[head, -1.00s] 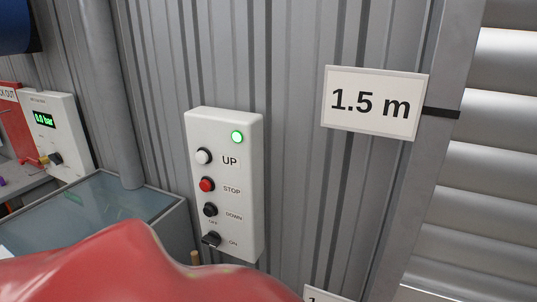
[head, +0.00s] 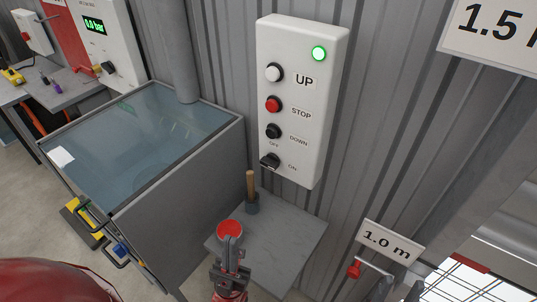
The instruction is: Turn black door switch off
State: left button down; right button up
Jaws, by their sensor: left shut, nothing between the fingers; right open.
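The white door control box (head: 300,150) is on the corrugated wall at upper middle. Its black switch (head: 270,161) is the lowest control, with OFF printed above it and ON to its right. The handle appears to lie sideways; its exact setting is hard to read. Above it are a black DOWN button (head: 273,131), a red STOP button (head: 273,104) and a white UP button (head: 274,73). A green lamp (head: 319,54) is lit. My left gripper (head: 231,249) is shut and empty, below and left of the switch, apart from it. I cannot make out my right gripper.
A grey stand (head: 285,240) below the box holds a wooden-handled tool (head: 251,187) and a red round item (head: 230,230). A glass-topped grey cabinet (head: 180,198) stands left. A red-gripped crank (head: 355,268) is beneath the 1.0 m sign (head: 390,241).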

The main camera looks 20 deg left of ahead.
aim_at(271, 160)
jog(key=u, duration=0.4)
jog(key=k+j, duration=0.15)
jog(key=j, duration=0.2)
jog(key=k+j, duration=0.15)
jog(key=j, duration=0.2)
jog(key=k+j+u, duration=0.1)
jog(key=j, duration=0.25)
jog(key=k, duration=0.05)
